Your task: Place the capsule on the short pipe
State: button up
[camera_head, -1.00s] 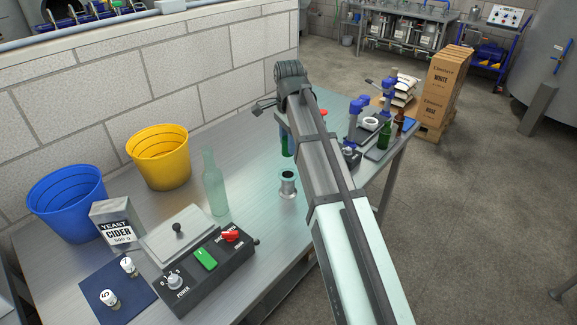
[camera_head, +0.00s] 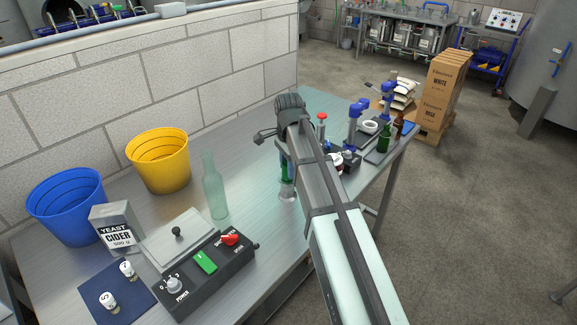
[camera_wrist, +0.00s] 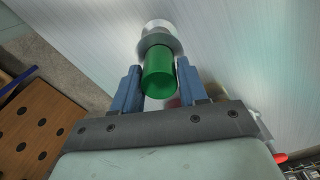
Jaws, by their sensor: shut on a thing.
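The green capsule (camera_wrist: 158,75) is between the two blue fingers of my gripper (camera_wrist: 157,78) in the wrist view. In the head view the capsule (camera_head: 285,173) shows as a small green piece below my wrist. The short pipe (camera_head: 287,192), a silvery piece with a flange, stands upright on the bench directly under the capsule. In the wrist view the pipe's grey flange (camera_wrist: 158,39) is just beyond the capsule, in line with it. I cannot tell whether they touch. My arm hides part of the capsule and fingers in the head view.
A clear glass bottle (camera_head: 215,187) stands left of the pipe. A control box (camera_head: 208,272) with a green switch is in front. A yellow bucket (camera_head: 158,163), blue bucket (camera_head: 62,203) and yeast box (camera_head: 117,228) stand further left. Blue-topped tools (camera_head: 354,125) stand right, behind my arm.

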jog(key=shift+f, duration=0.1)
jog(key=shift+o, duration=0.9)
jog(key=o, duration=0.4)
jog(key=shift+o, duration=0.2)
notch_tip(320, 180, up, 12)
